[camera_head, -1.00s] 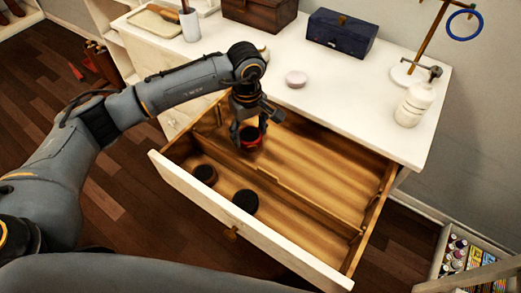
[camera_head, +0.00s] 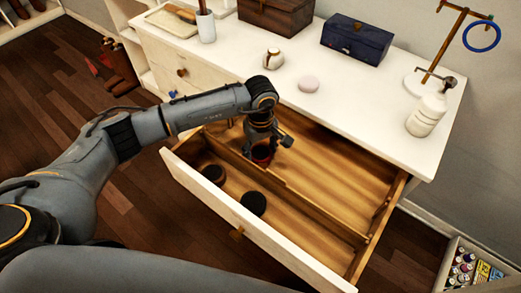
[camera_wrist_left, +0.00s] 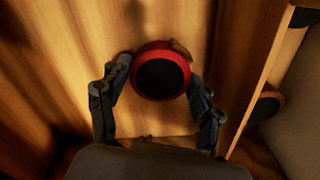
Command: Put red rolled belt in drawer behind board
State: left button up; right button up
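The red rolled belt (camera_head: 262,155), red outside with a dark middle, is inside the open drawer (camera_head: 225,203), just behind the low dividing board (camera_head: 318,212). My left gripper (camera_head: 268,144) reaches down into the rear compartment around it. In the left wrist view the gripper (camera_wrist_left: 160,78) has one finger on each side of the red belt (camera_wrist_left: 161,47), the tips against its edges, so it looks shut on it. I cannot tell whether the belt touches the drawer floor. My right gripper is not in view.
In the front compartment lie a brown rolled belt (camera_head: 214,175) and a black one (camera_head: 253,203). The rear compartment is bare to the right of the gripper. Above it, the white top (camera_head: 365,105) holds boxes, a white bottle (camera_head: 427,115) and a pink disc (camera_head: 309,84).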

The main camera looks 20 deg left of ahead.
aim_at(261, 152)
pick_arm(q)
jog(key=shift+o, duration=1.3)
jog(key=shift+r+p, duration=0.3)
jog(key=shift+p, duration=0.05)
notch_tip(261, 152, up, 12)
jog(key=b, duration=0.1)
jog(key=shift+f, duration=0.15)
